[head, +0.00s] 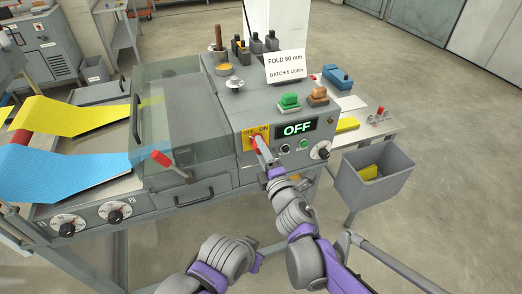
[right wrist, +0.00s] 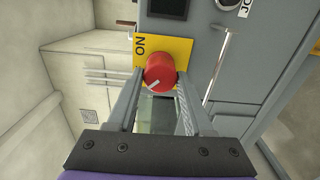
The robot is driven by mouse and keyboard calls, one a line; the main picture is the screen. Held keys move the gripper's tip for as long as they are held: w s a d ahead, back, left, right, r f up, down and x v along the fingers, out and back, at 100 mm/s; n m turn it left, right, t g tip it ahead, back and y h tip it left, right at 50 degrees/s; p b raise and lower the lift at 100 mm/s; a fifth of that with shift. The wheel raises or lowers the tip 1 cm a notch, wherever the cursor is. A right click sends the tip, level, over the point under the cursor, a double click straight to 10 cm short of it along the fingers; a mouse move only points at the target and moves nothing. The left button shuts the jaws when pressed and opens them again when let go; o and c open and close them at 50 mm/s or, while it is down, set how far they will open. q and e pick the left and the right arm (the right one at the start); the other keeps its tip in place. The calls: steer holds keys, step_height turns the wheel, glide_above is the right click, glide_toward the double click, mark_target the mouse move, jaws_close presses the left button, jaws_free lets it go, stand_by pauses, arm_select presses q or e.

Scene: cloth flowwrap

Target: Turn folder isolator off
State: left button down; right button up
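The isolator is a red rotary knob on a yellow plate (head: 249,135) marked OFF and ON, on the front of the grey folder. In the right wrist view the red knob (right wrist: 160,72) shows face-on, its white mark pointing lower left, away from the ON label (right wrist: 140,45). The OFF label is hidden there. My right gripper (head: 262,146) is at the knob, a finger on each side; the fingers appear closed against its sides. The display (head: 296,128) beside the plate reads OFF in green. Of my left arm only links show, low in the head view.
Right of the plate are small buttons (head: 304,144) and a black-and-white dial (head: 320,150). A clear cover with a red-ended handle (head: 161,158) stands left. A grey bin (head: 391,192) hangs at the right.

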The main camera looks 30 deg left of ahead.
steer(key=o, duration=0.3)
steer(key=b+v, duration=0.1)
steer(key=v, duration=1)
steer(key=shift+a, duration=0.1)
steer(key=w+d+f+m+t+h, duration=0.1)
steer(key=w+d+f+m+h, duration=0.1)
steer(key=d+m+h, duration=0.65)
steer(key=w+d+f+m+t+h, duration=0.15)
steer(key=d+m, duration=0.45)
steer(key=d, duration=0.8)
steer(key=s+d+f+m+g+h, duration=0.3)
steer(key=s+d+f+m+h, duration=0.15)
steer(key=d+m, duration=0.4)
steer(key=s+d+f+m+g, duration=0.1)
steer(key=s+d+f+g, duration=0.1)
steer(key=s, duration=0.2)
steer(key=s+d+f+m+g, duration=0.1)
steer(key=s+f+m, duration=0.1)
steer(key=s, duration=0.2)
steer(key=s+d+f+m+g+p, duration=0.1)
steer(key=s+d+f+m+g, duration=0.1)
steer(key=s, duration=0.2)
steer(key=shift+d+f+g+y, duration=0.25)
steer(key=shift+d+g+y, duration=0.1)
